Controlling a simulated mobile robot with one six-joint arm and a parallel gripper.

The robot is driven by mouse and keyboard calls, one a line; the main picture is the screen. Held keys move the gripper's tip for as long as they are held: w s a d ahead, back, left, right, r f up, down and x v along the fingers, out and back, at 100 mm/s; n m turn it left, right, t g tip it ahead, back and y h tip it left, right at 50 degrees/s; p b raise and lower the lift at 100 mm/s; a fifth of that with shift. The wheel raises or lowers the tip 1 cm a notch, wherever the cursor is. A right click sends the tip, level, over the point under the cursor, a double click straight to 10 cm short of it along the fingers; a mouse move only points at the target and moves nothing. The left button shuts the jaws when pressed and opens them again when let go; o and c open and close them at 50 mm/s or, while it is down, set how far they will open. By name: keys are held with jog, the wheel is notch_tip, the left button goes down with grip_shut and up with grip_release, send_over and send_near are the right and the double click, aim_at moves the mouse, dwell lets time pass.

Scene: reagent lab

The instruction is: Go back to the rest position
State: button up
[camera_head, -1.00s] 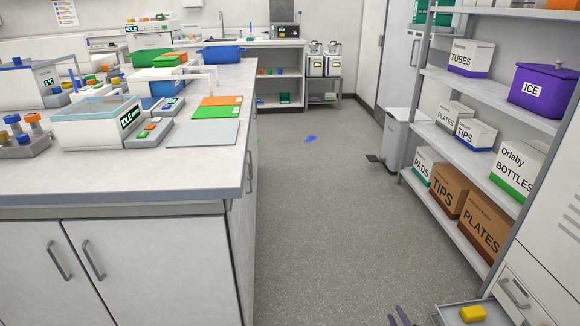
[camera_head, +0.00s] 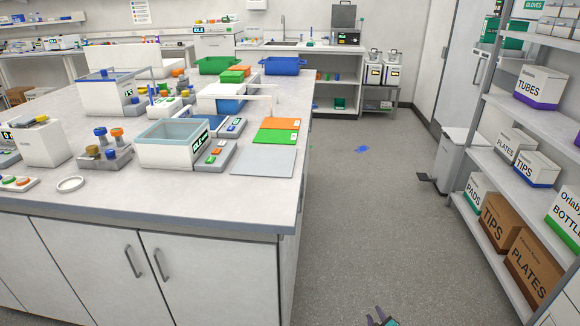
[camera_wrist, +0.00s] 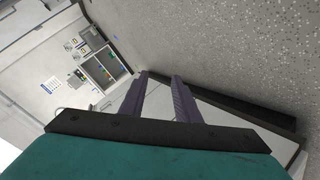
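My gripper (camera_wrist: 158,82) shows in the wrist view with its two dark purple fingers apart and nothing between them. In the head view only a small part of it (camera_head: 380,319) shows at the bottom edge, over the grey floor. It is low, in front of the aisle between the bench and the shelves, and touches nothing that I can see. The wrist view is tilted and shows floor, cabinets and a far shelf unit beyond the fingers.
The white bench (camera_head: 200,194) with instruments and coloured plates fills the left. A shelf rack (camera_head: 527,121) with boxes stands right, and a white bin (camera_head: 453,160) beside it. A blue patch (camera_head: 361,149) lies on the floor. The aisle between is otherwise clear.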

jog(key=s+a+r+m+g+p, duration=0.2)
jog(key=s+a+m+g+p, duration=0.2)
jog(key=s+a+g+p, duration=0.45)
jog(key=s+a+r+m+g, duration=0.1)
jog(key=s+a+g, duration=0.1)
jog(key=s, duration=0.7)
jog(key=s+a+r+m+g, duration=0.1)
jog(key=s+g, duration=0.3)
jog(key=s, duration=0.5)
jog(key=s+a+r+m+g, duration=0.1)
jog(key=s+a+m+g, duration=0.2)
jog(key=s, duration=0.6)
jog(key=shift+a+y, duration=0.3)
jog(key=shift+a, duration=0.25)
jog(key=shift+d+r+g, duration=0.1)
jog(key=shift+g, duration=0.15)
